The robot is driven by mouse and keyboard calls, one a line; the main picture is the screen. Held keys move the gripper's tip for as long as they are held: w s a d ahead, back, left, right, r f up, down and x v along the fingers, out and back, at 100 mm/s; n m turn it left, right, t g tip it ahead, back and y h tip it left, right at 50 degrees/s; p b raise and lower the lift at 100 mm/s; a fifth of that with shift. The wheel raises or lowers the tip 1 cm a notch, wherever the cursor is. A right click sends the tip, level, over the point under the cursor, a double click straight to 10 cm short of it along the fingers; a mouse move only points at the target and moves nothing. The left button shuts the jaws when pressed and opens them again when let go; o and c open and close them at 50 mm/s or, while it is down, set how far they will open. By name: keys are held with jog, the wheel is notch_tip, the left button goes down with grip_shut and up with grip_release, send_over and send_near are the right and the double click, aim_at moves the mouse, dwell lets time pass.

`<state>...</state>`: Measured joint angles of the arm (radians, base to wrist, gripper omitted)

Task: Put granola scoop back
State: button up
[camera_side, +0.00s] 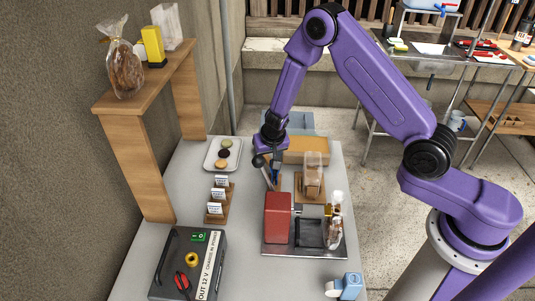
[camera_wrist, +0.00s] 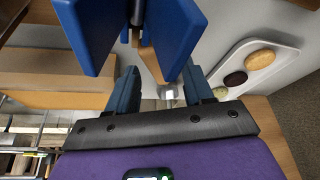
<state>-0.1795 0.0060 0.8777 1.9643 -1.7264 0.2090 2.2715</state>
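My gripper (camera_side: 272,172) points down over the table, left of the granola jar. In the wrist view its two blue fingers (camera_wrist: 133,40) stand apart. A narrow grey and tan piece (camera_wrist: 150,58), which may be the scoop's handle, shows in the gap between them. I see no clear contact with it. A slim grey shape (camera_side: 265,174) beside the fingers in the side view may be the same piece. The scoop's bowl cannot be made out. The clear jar (camera_side: 313,168) stands on a wooden stand (camera_side: 299,187).
A white tray (camera_side: 210,164) of cookies lies at the left; it also shows in the wrist view (camera_wrist: 224,63). Card holders (camera_side: 228,203) stand near it. A red machine (camera_side: 277,214) is in front, a cardboard box (camera_side: 308,146) behind. A dark power box (camera_side: 210,275) sits front left.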

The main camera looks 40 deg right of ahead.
jog(key=shift+r, duration=0.1)
jog(key=shift+r, duration=0.5)
jog(key=v, duration=1.1)
jog(key=shift+s+r, duration=0.3)
jog(key=shift+r, duration=0.1)
jog(key=s+r+n+g, duration=0.1)
jog(key=s+r+n, duration=0.2)
jog(key=s, duration=0.8)
jog(key=s+d+r+n+g+y, duration=0.1)
jog(key=s+r+n, duration=0.2)
jog(key=s+n, duration=0.5)
jog(key=s+d+r+n+g+y, duration=0.1)
jog(key=s+r+n, duration=0.2)
jog(key=s, duration=1.1)
jog(key=n, duration=0.3)
jog(key=shift+s+r+g, duration=0.3)
jog(key=shift+r+g, duration=0.05)
jog(key=shift+g, duration=0.05)
